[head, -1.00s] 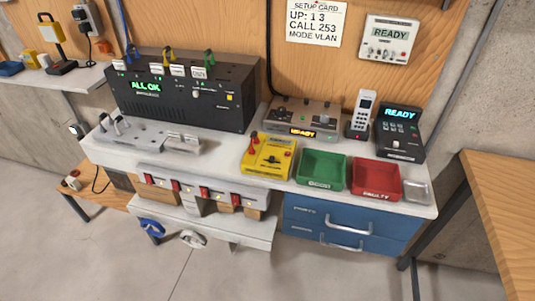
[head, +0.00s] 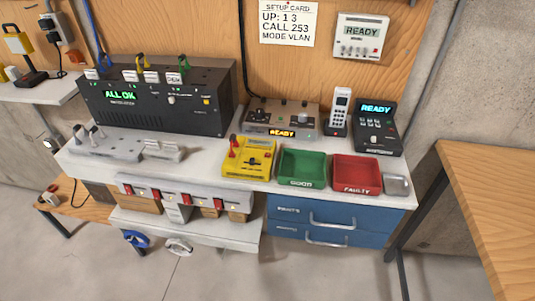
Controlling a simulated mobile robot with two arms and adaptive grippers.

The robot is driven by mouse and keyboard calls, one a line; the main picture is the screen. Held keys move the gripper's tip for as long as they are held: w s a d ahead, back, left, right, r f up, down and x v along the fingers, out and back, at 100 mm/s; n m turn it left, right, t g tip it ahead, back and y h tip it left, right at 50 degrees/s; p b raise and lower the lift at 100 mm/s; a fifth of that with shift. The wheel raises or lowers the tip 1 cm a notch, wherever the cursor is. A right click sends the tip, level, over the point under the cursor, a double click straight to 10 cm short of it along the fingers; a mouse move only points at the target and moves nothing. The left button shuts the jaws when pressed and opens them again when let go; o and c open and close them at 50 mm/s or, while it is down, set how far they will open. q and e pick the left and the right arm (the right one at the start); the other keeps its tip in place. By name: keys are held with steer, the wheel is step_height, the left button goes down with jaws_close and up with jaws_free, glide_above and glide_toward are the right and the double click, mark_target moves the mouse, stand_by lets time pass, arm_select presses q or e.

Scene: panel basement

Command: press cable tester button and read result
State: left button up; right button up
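A yellow box (head: 249,159) with a red lever-like part at its left and a dark knob sits at the front of the white bench. Behind it stands a grey box (head: 279,118) with knobs and an amber display reading READY. No label shows me which of these is the cable tester, and its button is too small to tell. A green tray (head: 303,168), its label apparently GOOD, and a red tray (head: 356,175) labelled FAULTY stand right of the yellow box. Neither of my grippers is in view.
A black rack unit (head: 155,105) reads ALL OK. A white handset (head: 340,112) and a dark phone base (head: 377,130) reading READY stand at the back right. A wall panel (head: 361,38) reads READY. Blue drawers (head: 325,219) are below; a wooden table (head: 490,210) is at right.

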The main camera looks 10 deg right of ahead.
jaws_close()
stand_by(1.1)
